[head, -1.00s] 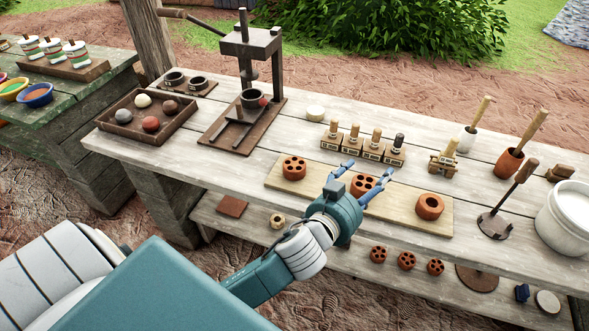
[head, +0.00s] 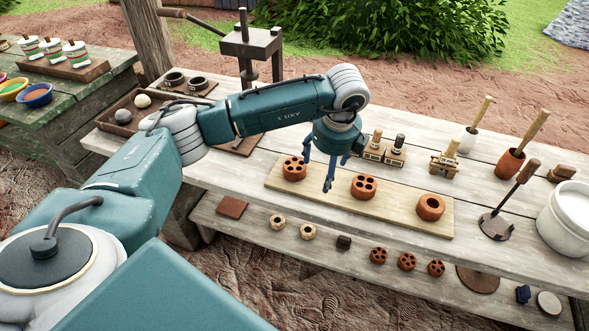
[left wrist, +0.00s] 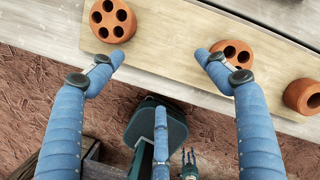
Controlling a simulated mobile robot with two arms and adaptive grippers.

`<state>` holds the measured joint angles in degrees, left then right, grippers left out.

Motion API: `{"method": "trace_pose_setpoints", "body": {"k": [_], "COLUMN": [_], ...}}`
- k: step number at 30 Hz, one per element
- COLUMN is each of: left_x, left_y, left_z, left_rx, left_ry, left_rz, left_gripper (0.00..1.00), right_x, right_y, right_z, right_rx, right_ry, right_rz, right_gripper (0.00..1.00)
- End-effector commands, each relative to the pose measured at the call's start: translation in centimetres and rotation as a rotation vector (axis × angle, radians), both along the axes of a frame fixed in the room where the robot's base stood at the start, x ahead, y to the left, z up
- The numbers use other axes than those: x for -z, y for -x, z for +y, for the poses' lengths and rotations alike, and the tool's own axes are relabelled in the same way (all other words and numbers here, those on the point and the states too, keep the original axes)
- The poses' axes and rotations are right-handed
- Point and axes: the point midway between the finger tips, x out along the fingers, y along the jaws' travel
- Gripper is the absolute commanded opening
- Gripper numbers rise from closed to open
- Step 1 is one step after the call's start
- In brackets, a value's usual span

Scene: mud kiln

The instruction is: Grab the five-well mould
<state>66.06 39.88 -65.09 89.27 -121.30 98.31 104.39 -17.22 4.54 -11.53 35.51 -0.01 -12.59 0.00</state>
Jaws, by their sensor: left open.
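The five-well mould (head: 294,168) is a round terracotta block at the left end of a pale wooden board (head: 330,192). It also shows at the upper left of the left wrist view (left wrist: 110,20). My left gripper (head: 318,171) is open, empty and pointing down, just right of this mould and left of a similar mould with fewer wells (head: 363,186). In the left wrist view its fingers (left wrist: 160,57) are spread, the left tip close to the five-well mould, the right tip overlapping the other. A small, dark, fingered shape at the bottom may be my right gripper (left wrist: 190,165); its state is unclear.
A single-hole terracotta ring (head: 430,207) sits at the board's right end. Stamps (head: 385,152) stand behind the board, partly hidden by my gripper. A press (head: 250,45) is behind my left arm. A white bucket (head: 568,220) stands far right. Several more moulds lie on the lower shelf (head: 340,262).

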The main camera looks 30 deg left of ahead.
Motion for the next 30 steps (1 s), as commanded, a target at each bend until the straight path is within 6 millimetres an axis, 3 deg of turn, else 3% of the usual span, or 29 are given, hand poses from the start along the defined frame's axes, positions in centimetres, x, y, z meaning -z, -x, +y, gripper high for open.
{"method": "trace_pose_setpoints", "body": {"k": [1,3,6,15,23,30], "left_x": [-1.2,-2.4,-2.8,1.2,3.0,6.4], "left_y": [-0.3,-0.2,-0.1,-0.6,-1.1,-2.0], "left_z": [2.5,4.9,6.7,8.4,9.0,10.1], "left_rx": [-0.058,-0.12,-0.168,-0.175,-0.173,-0.173], "left_ry": [-0.068,-0.135,-0.184,-0.191,-0.19,-0.189], "left_rz": [-0.008,-0.013,-0.017,-0.016,-0.017,-0.017], "left_gripper": [0.75,0.75,0.75,0.75,0.75,0.75], "right_x": [0.0,0.0,0.3,2.8,3.7,5.8], "right_y": [0.0,0.0,0.0,0.0,0.0,0.0], "right_z": [0.1,0.2,0.2,0.2,0.1,-0.3], "right_rx": [0.001,0.001,0.002,0.002,0.003,0.001], "right_ry": [-0.001,-0.002,-0.002,-0.002,-0.001,0.003], "right_rz": [0.0,-0.001,-0.001,-0.001,-0.001,-0.001], "right_gripper": [0.4,0.4,0.4,0.4,0.4,0.4]}}
